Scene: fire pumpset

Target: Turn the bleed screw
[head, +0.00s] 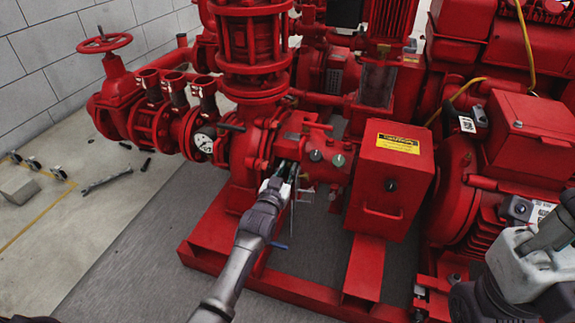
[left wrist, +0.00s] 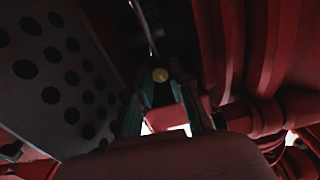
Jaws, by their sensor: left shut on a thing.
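My left gripper (head: 284,172) reaches in from the bottom of the head view to the red pump body (head: 255,140), beside the housing with round dark plugs. In the left wrist view its two greenish fingers (left wrist: 160,85) close in on a small round brass head, which I take for the bleed screw (left wrist: 160,75). The gripper is shut on it. In the head view the screw is hidden by the gripper and the pump. Part of my right arm (head: 530,262) shows at the right edge; its gripper is out of view.
A red control box (head: 392,180) with a yellow label stands right of the gripper. A pressure gauge (head: 204,142) and a valve handwheel (head: 104,43) are on the left. A perforated dark plate (left wrist: 60,75) is close by in the wrist view. A wrench (head: 107,179) lies on the floor.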

